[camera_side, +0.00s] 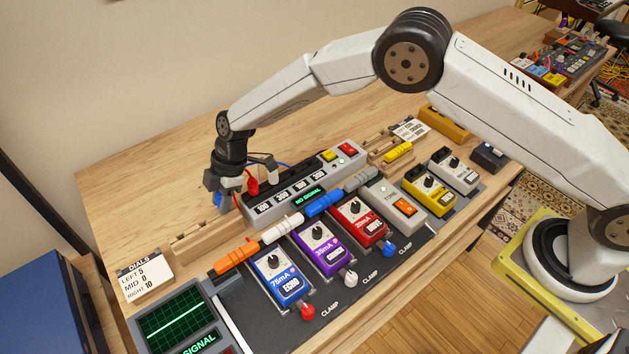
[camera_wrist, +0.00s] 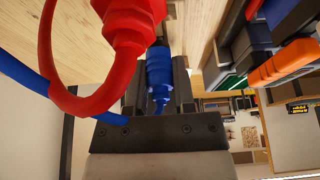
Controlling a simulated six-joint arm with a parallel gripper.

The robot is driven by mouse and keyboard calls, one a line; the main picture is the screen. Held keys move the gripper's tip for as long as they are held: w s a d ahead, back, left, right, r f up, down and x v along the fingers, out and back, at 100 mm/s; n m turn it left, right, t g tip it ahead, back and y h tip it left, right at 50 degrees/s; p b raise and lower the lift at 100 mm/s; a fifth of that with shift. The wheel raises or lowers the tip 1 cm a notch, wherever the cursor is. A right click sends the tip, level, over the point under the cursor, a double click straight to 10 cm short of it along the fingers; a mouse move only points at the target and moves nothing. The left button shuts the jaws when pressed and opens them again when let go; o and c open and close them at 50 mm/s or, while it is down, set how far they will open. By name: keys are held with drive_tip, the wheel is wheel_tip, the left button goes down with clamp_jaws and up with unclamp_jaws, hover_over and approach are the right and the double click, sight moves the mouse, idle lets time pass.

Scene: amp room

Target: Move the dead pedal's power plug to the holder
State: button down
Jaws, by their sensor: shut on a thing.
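My gripper (camera_side: 222,190) hangs at the left end of the grey power supply (camera_side: 290,188) and is shut on a blue plug (camera_side: 217,199). In the wrist view the blue plug (camera_wrist: 160,72) sits between the fingers, its blue cable running left. A red plug (camera_side: 252,184) with a red cable stands close to the right of the gripper; in the wrist view the red plug (camera_wrist: 130,22) looms in front. A wooden holder (camera_side: 207,238) lies in front of the gripper, apart from it. Which pedal is dead cannot be told; the supply's screen reads NO SIGNAL.
Blue (camera_side: 281,280), purple (camera_side: 320,249) and red (camera_side: 358,220) pedals stand on the dark board, linked by orange, white and blue patch plugs. A dials card (camera_side: 144,275) and a signal monitor (camera_side: 172,317) are at left. The table behind the gripper is clear.

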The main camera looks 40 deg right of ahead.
idle(0.4)
unclamp_jaws()
drive_tip(key=shift+r, duration=0.1)
idle(0.3)
drive_tip(key=shift+r, duration=3.3)
drive_tip(key=shift+r, duration=0.1)
